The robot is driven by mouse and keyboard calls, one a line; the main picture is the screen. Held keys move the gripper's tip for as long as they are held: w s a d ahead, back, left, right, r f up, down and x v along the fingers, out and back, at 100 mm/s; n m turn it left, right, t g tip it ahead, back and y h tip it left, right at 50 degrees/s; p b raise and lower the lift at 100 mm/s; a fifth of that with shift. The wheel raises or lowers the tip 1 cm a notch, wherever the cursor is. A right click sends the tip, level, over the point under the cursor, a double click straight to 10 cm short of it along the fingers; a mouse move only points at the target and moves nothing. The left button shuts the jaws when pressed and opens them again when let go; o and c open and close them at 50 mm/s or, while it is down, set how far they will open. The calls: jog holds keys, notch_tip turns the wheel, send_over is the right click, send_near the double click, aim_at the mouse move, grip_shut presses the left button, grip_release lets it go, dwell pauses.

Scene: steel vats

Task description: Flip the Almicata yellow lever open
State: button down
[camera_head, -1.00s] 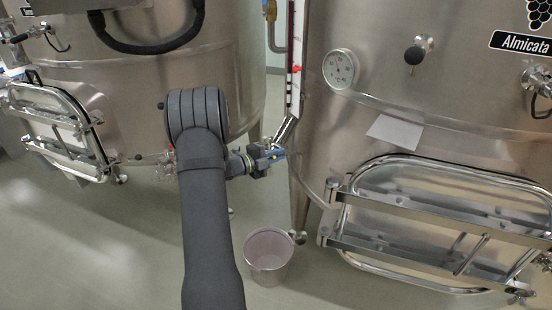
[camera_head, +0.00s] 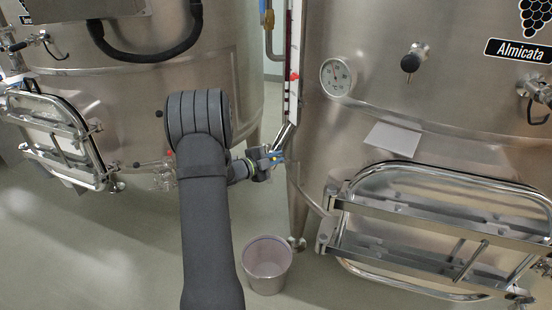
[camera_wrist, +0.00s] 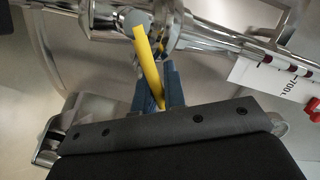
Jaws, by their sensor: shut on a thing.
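The Almicata vat (camera_head: 450,120) stands at the right in the head view, with its black name label at the upper right. The yellow lever (camera_wrist: 148,62) shows in the wrist view, slanting down from a steel valve (camera_wrist: 150,22) on a pipe. My gripper (camera_wrist: 160,88) has its blue fingers shut on the lever's lower end. In the head view my gripper (camera_head: 274,157) is at the vat's left edge, beside a slanted steel pipe. The lever is too small there to make out well.
A bucket (camera_head: 267,262) stands on the floor below my gripper. A hatch with steel bars (camera_head: 430,225) juts from the Almicata vat. Another vat (camera_head: 100,80) stands at the left. A level gauge tube (camera_head: 293,70) runs upright between them.

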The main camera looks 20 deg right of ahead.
jog(key=c, duration=1.5)
grip_release()
jog(key=v, duration=1.7)
jog(key=shift+s+a+r, duration=0.1)
jog(key=shift+a, duration=0.1)
